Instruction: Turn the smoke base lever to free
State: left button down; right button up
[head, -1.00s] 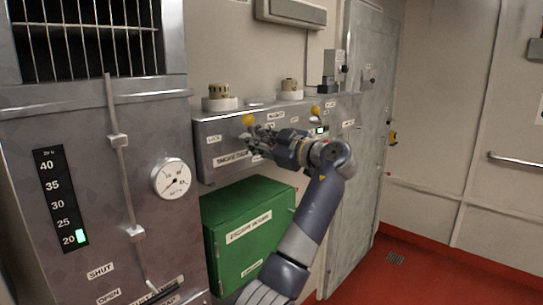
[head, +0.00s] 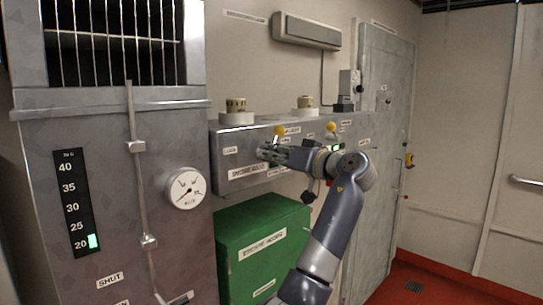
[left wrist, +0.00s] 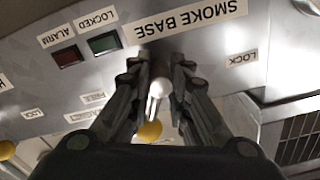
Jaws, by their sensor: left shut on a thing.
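The smoke base lever has a pale shaft (left wrist: 158,92) and a yellow knob (head: 280,131); the knob also shows in the left wrist view (left wrist: 150,131). It is on the front of a grey metal box (head: 221,166), above the SMOKE BASE label (head: 247,171). A LOCK label (head: 231,150) sits left of the lever in the head view. My left gripper (head: 266,152) is shut on the lever, its fingers either side of the shaft. The knob stands clear of the fingertips. My right gripper is out of view.
A second yellow-knobbed lever (head: 331,126) is farther right on the box. Smoke detectors (head: 236,112) stand on top. A green box (head: 262,211) hangs below. A metal cabinet with a gauge (head: 186,188) is at the left.

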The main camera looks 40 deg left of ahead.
pick_arm(q)
jog(key=shift+m, duration=1.2)
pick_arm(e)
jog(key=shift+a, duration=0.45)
pick_arm(q)
jog(key=shift+f, duration=0.1)
